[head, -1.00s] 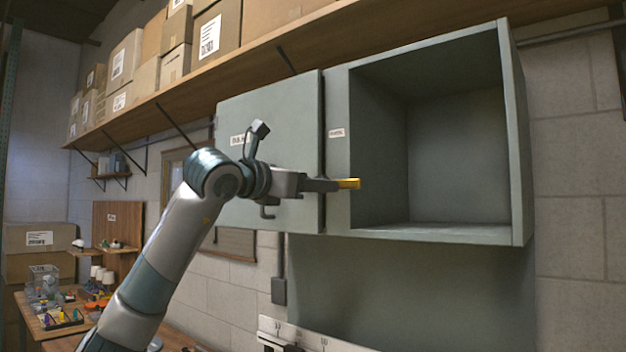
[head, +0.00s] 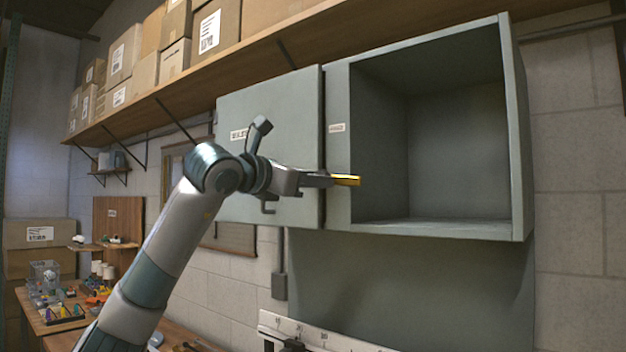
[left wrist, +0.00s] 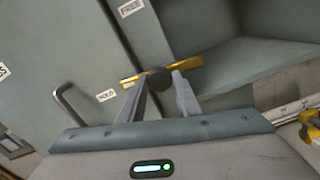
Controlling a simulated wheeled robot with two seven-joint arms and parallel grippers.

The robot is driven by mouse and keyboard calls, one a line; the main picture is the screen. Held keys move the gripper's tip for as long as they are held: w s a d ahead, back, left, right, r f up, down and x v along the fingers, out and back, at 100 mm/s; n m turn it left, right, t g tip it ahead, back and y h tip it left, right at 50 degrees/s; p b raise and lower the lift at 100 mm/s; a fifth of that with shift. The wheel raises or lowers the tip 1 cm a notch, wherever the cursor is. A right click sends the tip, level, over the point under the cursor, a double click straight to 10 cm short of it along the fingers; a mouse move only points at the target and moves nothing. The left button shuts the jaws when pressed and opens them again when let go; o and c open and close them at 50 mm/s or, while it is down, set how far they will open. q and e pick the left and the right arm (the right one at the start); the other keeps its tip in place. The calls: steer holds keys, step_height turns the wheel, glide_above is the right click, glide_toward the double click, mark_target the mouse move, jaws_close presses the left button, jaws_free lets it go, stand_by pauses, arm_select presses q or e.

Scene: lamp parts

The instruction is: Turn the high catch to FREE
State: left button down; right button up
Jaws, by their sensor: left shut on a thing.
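The high catch is a yellow bar (head: 346,181) on a dark round pivot, at the edge between the cabinet's grey door (head: 270,110) and its open compartment. In the left wrist view the catch (left wrist: 190,65) lies across my fingers, with one end near the HOLD label (left wrist: 106,95) on the door. The FREE label (left wrist: 131,8) is farther up, on the upright strip. My left gripper (head: 332,182) is shut on the catch; its fingers (left wrist: 163,82) sit either side of the pivot. My right gripper is not in view.
The open compartment (head: 460,150) right of the catch is empty. A bent door handle (left wrist: 75,110) is close to my left gripper. A wooden shelf (head: 250,60) with cartons runs above the cabinet. A bench (head: 65,320) with small parts is low at left.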

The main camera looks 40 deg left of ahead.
arm_select(q)
steer(key=shift+m+p, duration=1)
steer(key=shift+m, duration=7.5)
steer(key=c, duration=1.3)
jaws_free()
steer(key=shift+s, duration=0.1)
